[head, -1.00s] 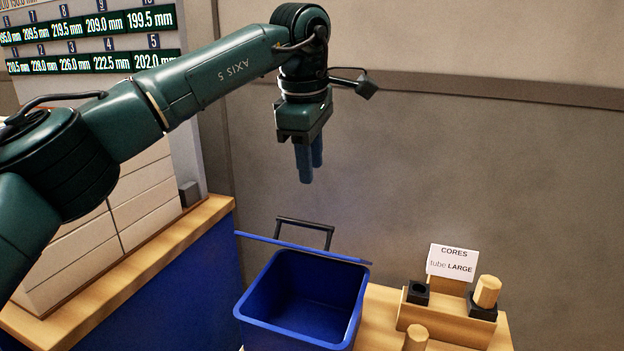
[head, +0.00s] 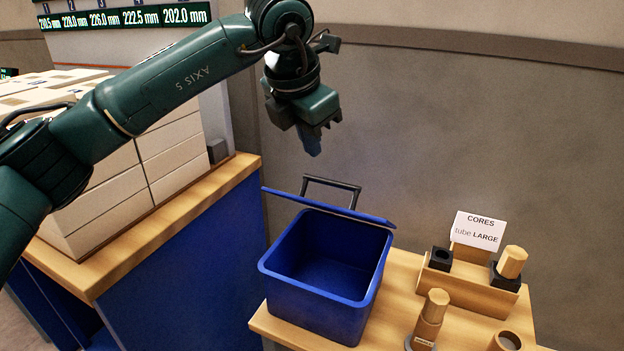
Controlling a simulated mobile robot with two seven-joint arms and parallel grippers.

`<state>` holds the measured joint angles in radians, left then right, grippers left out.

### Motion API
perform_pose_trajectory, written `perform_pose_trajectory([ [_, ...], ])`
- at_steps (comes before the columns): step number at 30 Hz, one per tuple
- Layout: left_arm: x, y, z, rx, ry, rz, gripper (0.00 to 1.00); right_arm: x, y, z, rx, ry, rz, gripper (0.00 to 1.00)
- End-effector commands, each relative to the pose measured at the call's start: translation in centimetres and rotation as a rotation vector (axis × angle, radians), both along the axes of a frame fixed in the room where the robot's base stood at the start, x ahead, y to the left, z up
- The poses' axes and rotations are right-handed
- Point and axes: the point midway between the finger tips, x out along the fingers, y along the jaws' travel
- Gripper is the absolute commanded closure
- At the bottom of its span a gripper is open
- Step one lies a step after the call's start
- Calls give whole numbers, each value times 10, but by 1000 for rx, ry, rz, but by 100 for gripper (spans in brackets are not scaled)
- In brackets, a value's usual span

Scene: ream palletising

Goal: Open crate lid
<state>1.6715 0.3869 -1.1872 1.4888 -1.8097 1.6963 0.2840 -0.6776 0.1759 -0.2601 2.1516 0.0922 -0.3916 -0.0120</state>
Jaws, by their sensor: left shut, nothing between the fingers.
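The blue crate (head: 325,290) stands on the wooden table, and its empty inside shows from above. Its blue lid (head: 330,206) is seen nearly edge-on at the crate's far rim, standing open away from the mouth. A dark handle bar (head: 332,184) rises behind the lid. My left gripper (head: 313,150) is above and behind the crate, fingers pointing down, shut and empty. It is apart from the lid and handle. My right gripper is not in view.
A wooden rack (head: 470,285) with a "CORES" card (head: 479,231) and tubes stands right of the crate. A short tube (head: 431,318) stands in front. Stacked white reams (head: 100,200) fill the left bench (head: 150,232). A wall lies behind.

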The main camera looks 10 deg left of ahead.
Motion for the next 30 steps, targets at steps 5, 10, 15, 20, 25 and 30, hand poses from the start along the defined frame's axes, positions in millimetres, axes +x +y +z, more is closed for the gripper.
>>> perform_pose_trajectory([
  [5, -12, 14, -6, -153, -32, 275, 100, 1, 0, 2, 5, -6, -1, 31],
  [10, -17, 18, -7, -225, -42, 389, 100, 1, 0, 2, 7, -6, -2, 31],
  [15, -10, 16, -19, -233, -41, 405, 100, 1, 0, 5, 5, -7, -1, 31],
  [20, 4, 11, -45, -230, -37, 404, 100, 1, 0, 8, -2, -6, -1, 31],
  [25, 18, 7, -70, -231, -40, 404, 100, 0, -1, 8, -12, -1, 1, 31],
  [30, 28, 3, -86, -231, -41, 401, 100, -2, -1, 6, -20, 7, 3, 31],
])
